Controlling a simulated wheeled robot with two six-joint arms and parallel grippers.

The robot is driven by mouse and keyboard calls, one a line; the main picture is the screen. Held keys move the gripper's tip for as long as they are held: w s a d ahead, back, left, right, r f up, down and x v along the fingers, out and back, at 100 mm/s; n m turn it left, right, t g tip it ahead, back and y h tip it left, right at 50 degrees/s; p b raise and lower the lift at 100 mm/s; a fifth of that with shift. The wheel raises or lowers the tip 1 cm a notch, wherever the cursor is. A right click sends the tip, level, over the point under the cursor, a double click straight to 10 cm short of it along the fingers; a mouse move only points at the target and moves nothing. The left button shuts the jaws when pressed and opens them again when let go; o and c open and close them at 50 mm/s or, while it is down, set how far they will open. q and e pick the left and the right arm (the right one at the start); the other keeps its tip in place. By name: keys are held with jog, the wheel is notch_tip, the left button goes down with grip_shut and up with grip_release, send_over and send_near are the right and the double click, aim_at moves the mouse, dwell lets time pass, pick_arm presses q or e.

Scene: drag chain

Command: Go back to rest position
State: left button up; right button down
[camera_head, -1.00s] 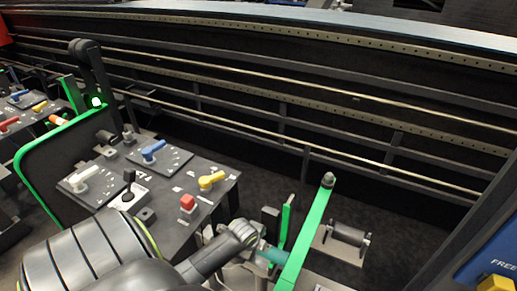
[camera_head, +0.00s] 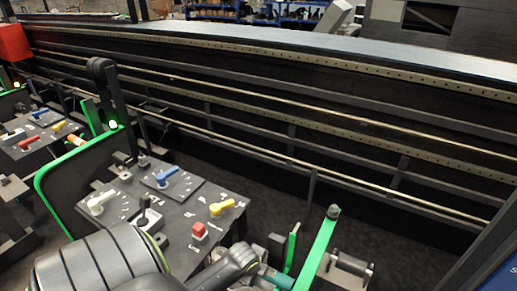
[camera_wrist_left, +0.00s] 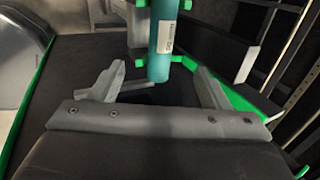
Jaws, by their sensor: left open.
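My left gripper (camera_wrist_left: 160,78) is open in the left wrist view, with its two grey fingers spread apart. My right gripper is not in view.
A green upright bar (camera_head: 316,250) stands right of my wrist. Behind runs a long dark railed frame (camera_head: 290,110). Dark floor lies between panel and frame.

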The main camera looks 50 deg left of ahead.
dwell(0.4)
pick_arm(q)
jog(key=s+f+n+g+b, duration=0.1)
jog(key=s+f+n+b, duration=0.4)
jog(key=f, duration=0.7)
jog(key=s+f+n+g+b, duration=0.1)
jog(key=s+f+n+b, duration=0.2)
jog(key=s+f, duration=0.7)
jog(key=s+d+f+n+b, duration=0.3)
jog(key=s+f, duration=0.5)
jog(key=f, duration=0.1)
jog(key=s+d+f+n+g+b, duration=0.1)
jog(key=s+d+f+n+b, duration=0.2)
jog(key=s+f, duration=0.5)
notch_tip(320, 180, down, 2)
jog(key=shift+s+d+f+n+g+h+b, duration=0.15)
jog(key=shift+d+n+g+h+b, duration=0.15)
jog(key=shift+d+n, duration=0.15)
jog(key=shift+s+d, duration=0.1)
jog(key=shift+s, duration=0.05)
